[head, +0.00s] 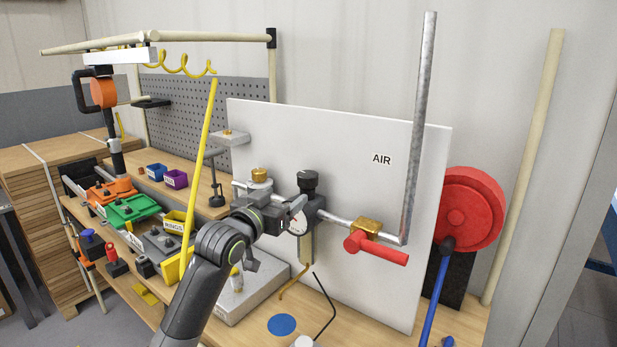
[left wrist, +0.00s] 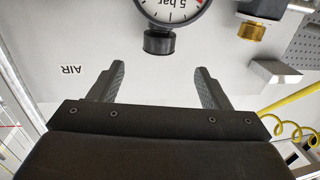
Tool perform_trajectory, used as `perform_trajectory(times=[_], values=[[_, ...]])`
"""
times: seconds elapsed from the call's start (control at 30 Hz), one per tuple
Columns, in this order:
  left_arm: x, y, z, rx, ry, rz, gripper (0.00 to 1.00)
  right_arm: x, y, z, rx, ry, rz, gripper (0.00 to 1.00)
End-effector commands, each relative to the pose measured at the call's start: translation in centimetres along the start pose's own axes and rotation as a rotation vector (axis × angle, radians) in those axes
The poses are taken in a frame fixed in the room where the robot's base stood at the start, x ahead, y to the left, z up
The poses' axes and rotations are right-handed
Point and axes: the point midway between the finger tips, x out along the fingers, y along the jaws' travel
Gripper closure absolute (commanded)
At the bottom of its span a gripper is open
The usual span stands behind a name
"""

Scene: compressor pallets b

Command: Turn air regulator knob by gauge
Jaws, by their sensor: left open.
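The air regulator has a black knob (head: 308,181) on top, and a round white gauge (head: 297,224) sits below it on the pipe along the white AIR panel. My left gripper (head: 293,213) is in front of the regulator and overlaps part of the gauge. In the left wrist view, which is upside down, the gauge (left wrist: 172,8) reads "5 bar" and is cut by the top edge. The knob (left wrist: 159,42) lies ahead of the open left gripper (left wrist: 156,80), roughly centred between its fingers and not visibly touched. My right gripper is not in view.
A red-handled valve (head: 376,248) and an upright metal pipe (head: 419,130) stand to the right. A brass-topped fitting (head: 260,175) is just left. A red hose reel (head: 465,212) hangs farther right. Coloured bins and a yellow bar (head: 201,160) are on the left.

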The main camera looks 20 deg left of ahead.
Motion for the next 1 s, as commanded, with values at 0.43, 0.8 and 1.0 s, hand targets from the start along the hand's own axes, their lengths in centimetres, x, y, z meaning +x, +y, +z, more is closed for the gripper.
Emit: perform_trajectory(times=[0.43, 0.8, 1.0], values=[[6.5, 0.1, -0.2, -0.001, -0.001, 0.001, 0.29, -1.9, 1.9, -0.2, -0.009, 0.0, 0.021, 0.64], [10.7, 0.0, -0.1, -0.001, -0.002, 0.0, 0.29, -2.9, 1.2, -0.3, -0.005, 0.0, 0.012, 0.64], [11.7, 0.0, 0.0, 0.0, -0.001, 0.0, 0.29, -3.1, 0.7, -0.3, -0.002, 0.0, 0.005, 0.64]])
